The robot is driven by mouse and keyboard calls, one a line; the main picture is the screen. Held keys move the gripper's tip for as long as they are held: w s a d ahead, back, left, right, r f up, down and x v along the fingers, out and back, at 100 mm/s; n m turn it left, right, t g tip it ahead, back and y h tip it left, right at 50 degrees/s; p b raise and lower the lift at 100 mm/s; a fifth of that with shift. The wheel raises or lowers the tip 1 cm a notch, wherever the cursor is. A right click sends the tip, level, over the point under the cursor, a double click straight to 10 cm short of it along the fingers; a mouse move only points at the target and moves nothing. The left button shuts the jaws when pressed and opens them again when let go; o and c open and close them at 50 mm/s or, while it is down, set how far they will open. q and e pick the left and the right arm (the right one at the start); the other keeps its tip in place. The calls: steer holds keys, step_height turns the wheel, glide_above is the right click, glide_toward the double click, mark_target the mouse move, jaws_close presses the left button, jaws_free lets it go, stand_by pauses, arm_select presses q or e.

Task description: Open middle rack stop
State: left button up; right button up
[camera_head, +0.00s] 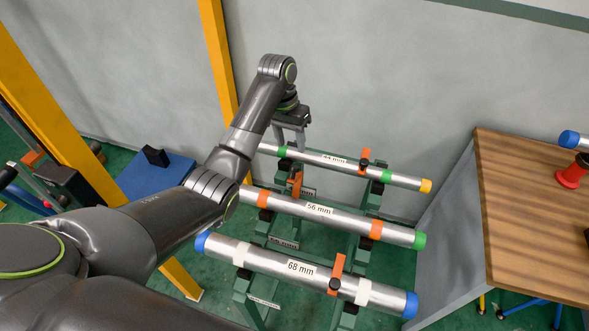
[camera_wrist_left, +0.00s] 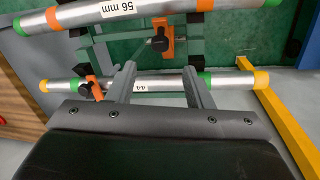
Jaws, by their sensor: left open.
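My left gripper (camera_head: 291,144) is open and empty over the rear 44 mm pipe (camera_head: 320,157). In the left wrist view its two fingers (camera_wrist_left: 160,78) cross in front of that pipe, on either side of its label. The middle 56 mm pipe (camera_head: 340,218) has a green right end and orange bands. An orange rack stop (camera_head: 296,183) is just behind it, left of centre. In the left wrist view this stop (camera_wrist_left: 160,42), with a dark knob, lies beyond the fingertips, apart from them. My right gripper is not in view.
Other orange stops cross the front 68 mm pipe (camera_head: 275,266) and the rear pipe: the front stop (camera_head: 337,272) and rear stop (camera_head: 365,161). A wooden-topped bench (camera_head: 535,215) stands right. A yellow post (camera_head: 217,60) rises behind my arm. A blue platform (camera_head: 150,178) is left.

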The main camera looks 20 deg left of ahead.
mark_target(295, 166)
arm_select(q)
steer(key=f+b, duration=0.2)
steer(key=f, duration=0.1)
steer(key=f+b, duration=0.1)
steer(key=f, duration=0.1)
steer(key=shift+s+d+f, duration=0.1)
steer(key=shift+d+f, duration=0.1)
steer(key=shift+d, duration=0.2)
steer(key=shift+d+f, duration=0.1)
steer(key=shift+f, duration=0.25)
steer(key=shift+d+f+p, duration=0.1)
steer(key=shift+f+p, duration=0.25)
steer(key=shift+f, duration=0.7)
jaws_close()
